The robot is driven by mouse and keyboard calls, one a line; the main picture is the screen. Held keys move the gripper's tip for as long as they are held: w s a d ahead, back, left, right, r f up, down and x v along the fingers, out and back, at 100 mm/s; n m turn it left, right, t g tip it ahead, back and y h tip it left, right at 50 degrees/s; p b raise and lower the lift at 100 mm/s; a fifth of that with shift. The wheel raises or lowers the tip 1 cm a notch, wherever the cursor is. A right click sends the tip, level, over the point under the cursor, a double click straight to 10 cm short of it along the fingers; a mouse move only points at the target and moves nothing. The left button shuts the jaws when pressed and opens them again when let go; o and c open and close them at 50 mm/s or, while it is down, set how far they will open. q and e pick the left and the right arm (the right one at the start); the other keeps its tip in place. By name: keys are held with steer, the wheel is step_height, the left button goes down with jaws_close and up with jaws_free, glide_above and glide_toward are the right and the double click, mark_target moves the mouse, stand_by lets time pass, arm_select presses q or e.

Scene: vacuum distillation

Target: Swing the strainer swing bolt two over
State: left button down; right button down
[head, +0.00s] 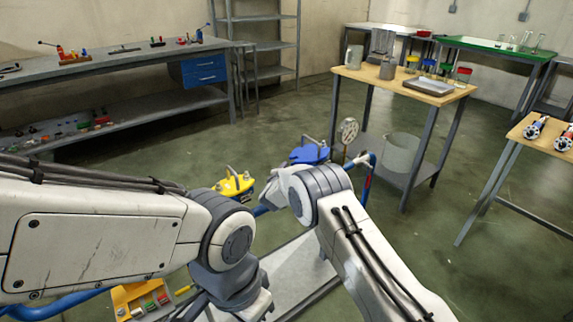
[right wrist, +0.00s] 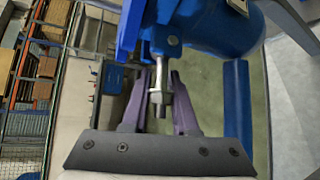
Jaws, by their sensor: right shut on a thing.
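In the right wrist view a steel swing bolt (right wrist: 160,58) with a nut (right wrist: 157,97) hangs from the lug of a blue strainer body (right wrist: 205,22). My right gripper (right wrist: 160,82) has its two purple fingers on either side of the bolt and is shut on it. Which numbered bolt this is cannot be told. In the head view a blue lid (head: 310,153) and a yellow lid (head: 236,184) show behind my arms. My arm links hide the right gripper and most of the strainer there. My left gripper is not in view.
A wooden-topped table (head: 440,97) with beakers and jars stands beyond the lids, with a clear bucket (head: 400,153) on its lower shelf. A grey workbench (head: 120,68) is at the back left. The green floor (head: 270,115) between them is largely clear.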

steer(key=shift+r+m+g+y+p, duration=0.55)
steer(key=shift+g+p, duration=0.25)
steer(key=shift+p, duration=1.3)
steer(key=shift+r+m+g+y+p, duration=0.35)
steer(key=shift+m+g+y+p, duration=0.4)
steer(key=shift+p, duration=1.3)
steer(key=c, duration=0.9)
jaws_free()
steer(key=shift+c, duration=0.2)
steer(key=shift+s, duration=0.1)
steer(key=v, duration=1)
steer(key=shift+s+a+r, duration=0.1)
